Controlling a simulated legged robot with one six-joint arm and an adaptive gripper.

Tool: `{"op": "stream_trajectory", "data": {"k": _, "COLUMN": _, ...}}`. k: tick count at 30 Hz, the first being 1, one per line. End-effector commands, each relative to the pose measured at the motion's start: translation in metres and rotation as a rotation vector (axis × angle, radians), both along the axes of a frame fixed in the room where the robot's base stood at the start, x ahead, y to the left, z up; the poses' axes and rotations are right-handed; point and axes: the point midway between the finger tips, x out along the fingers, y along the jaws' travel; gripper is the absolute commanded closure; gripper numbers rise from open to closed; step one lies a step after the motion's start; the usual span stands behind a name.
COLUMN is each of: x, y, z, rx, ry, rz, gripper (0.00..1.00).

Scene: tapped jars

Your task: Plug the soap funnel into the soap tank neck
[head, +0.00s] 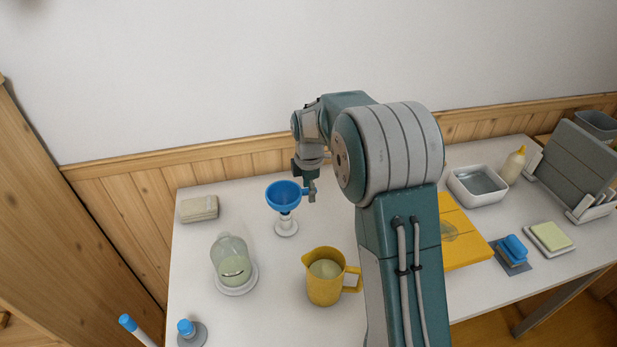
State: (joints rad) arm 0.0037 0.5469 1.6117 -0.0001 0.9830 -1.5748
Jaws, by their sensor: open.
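The blue soap funnel (283,194) sits upright, mouth up, on a small white stand (286,228) at the back left of the table. The soap tank (229,262) is a clear, rounded jar with pale green liquid in its lower part. It stands on a white round base, left of and nearer than the funnel, and its neck faces up with no funnel in it. My gripper (311,188) points down at the funnel's right side, by its small side tab. It is open; whether its fingers touch the tab is too small to tell.
A yellow jug (324,280) of pale liquid stands in front of the funnel, right of the tank. A folded cloth or sponge (199,208) lies at the back left. Blue-topped items (187,329) stand front left. Right of my arm are a yellow board (462,240), white basin (478,186) and dish rack (575,168).

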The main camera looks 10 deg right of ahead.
Motion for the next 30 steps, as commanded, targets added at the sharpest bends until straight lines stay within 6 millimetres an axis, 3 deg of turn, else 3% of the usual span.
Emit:
{"op": "stream_trajectory", "data": {"k": 11, "x": -0.0002, "y": 0.0, "z": -0.0078, "rx": 0.0, "ry": -0.001, "rz": 0.0, "gripper": 0.34}}
{"op": "stream_trajectory", "data": {"k": 14, "x": -0.0001, "y": 0.0, "z": -0.0077, "rx": 0.0, "ry": -0.001, "rz": 0.0, "gripper": 0.74}}
{"op": "stream_trajectory", "data": {"k": 15, "x": -0.0001, "y": 0.0, "z": -0.0076, "rx": 0.0, "ry": -0.001, "rz": 0.0, "gripper": 0.92}}
{"op": "stream_trajectory", "data": {"k": 16, "x": -0.0001, "y": 0.0, "z": -0.0076, "rx": 0.0, "ry": -0.001, "rz": 0.0, "gripper": 1.0}}
{"op": "stream_trajectory", "data": {"k": 20, "x": 0.0003, "y": 0.0, "z": -0.0078, "rx": 0.0, "ry": -0.001, "rz": 0.0, "gripper": 1.0}}
{"op": "stream_trajectory", "data": {"k": 21, "x": 0.0005, "y": 0.0, "z": -0.0079, "rx": 0.0, "ry": -0.001, "rz": 0.0, "gripper": 0.81}}
{"op": "stream_trajectory", "data": {"k": 22, "x": 0.0007, "y": 0.0001, "z": -0.0081, "rx": 0.0, "ry": -0.001, "rz": 0.0, "gripper": 0.95}}
{"op": "stream_trajectory", "data": {"k": 23, "x": 0.0007, "y": 0.0001, "z": -0.0081, "rx": 0.0, "ry": -0.001, "rz": 0.0, "gripper": 1.0}}
{"op": "stream_trajectory", "data": {"k": 30, "x": 0.001, "y": 0.0001, "z": -0.0077, "rx": 0.0, "ry": -0.002, "rz": 0.0, "gripper": 1.0}}
